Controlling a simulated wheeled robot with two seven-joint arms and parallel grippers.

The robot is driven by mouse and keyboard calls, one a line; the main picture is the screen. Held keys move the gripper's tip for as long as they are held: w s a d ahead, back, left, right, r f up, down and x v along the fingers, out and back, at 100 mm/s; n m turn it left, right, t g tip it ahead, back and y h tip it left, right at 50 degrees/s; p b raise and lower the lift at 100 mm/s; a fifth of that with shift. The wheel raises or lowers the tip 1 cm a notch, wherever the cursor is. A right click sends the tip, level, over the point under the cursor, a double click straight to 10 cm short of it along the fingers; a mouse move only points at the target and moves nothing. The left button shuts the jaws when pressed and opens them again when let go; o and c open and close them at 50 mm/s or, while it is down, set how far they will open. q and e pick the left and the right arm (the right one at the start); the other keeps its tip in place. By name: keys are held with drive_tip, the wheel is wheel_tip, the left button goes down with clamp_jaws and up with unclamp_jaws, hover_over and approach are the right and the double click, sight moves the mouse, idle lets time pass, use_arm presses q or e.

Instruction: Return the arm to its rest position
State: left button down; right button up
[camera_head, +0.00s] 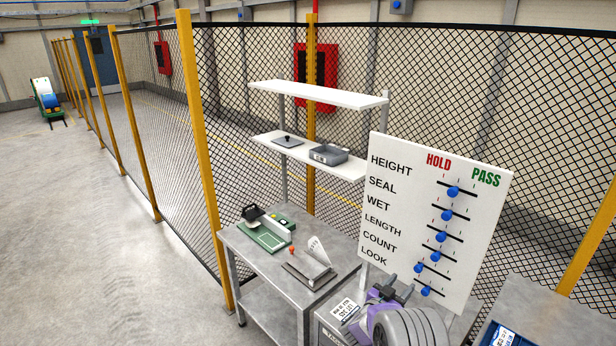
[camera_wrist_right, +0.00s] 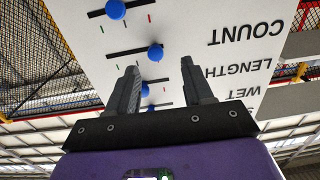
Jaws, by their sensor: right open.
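My right gripper (camera_head: 400,288) is in front of the lower part of the white HOLD/PASS board (camera_head: 400,200). Its two dark fingers are apart with nothing between them; the right wrist view also shows the open fingers (camera_wrist_right: 160,75) near the board. The board has rows named HEIGHT, SEAL, WET, LENGTH, COUNT and LOOK, each with a blue knob on a slot. The COUNT knob (camera_head: 419,268) sits further left than the LENGTH knob (camera_head: 435,257). The LOOK knob (camera_head: 427,291) is the lowest, close to my fingers. I cannot tell whether the fingers touch the board. My left gripper is out of view.
A grey table (camera_head: 325,295) with a green-based device (camera_head: 265,235) and a hinged fixture (camera_head: 310,268) stands left of the board. White shelves (camera_head: 318,95) hold a grey tray (camera_head: 328,155). A blue bin (camera_head: 497,334) is at lower right. Mesh fence (camera_head: 250,120) runs behind. Open floor lies left.

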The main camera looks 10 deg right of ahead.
drive_tip(key=s+a+f+n+g+y+b, duration=0.1)
drive_tip(key=s+a+f+n+y+b, duration=0.15)
drive_tip(key=f, duration=0.65)
drive_tip(key=s+a+f+n+y+b, duration=0.1)
drive_tip(key=s+a+f+y, duration=0.25)
drive_tip(key=f, duration=0.45)
drive_tip(key=s+a+f+n+g+y+b, duration=0.1)
drive_tip(key=s+a+f+n+y+b, duration=0.2)
drive_tip(key=f, duration=0.6)
drive_tip(key=s+a+f+g+y+b, duration=0.1)
drive_tip(key=s+a+f+g+y, duration=0.1)
drive_tip(key=s, duration=0.6)
drive_tip(key=s+a+f+n+g+y+b, duration=0.1)
drive_tip(key=s+a+f+g+y, duration=0.2)
drive_tip(key=s+a, duration=0.6)
drive_tip(key=s+a+f+g+y+b, duration=0.1)
drive_tip(key=s+a+f+g+y, duration=0.2)
drive_tip(key=s+a+f, duration=0.3)
drive_tip(key=s+y, duration=0.1)
drive_tip(key=s, duration=0.1)
drive_tip(key=shift+s+f, duration=0.3)
drive_tip(key=shift+s, duration=0.1)
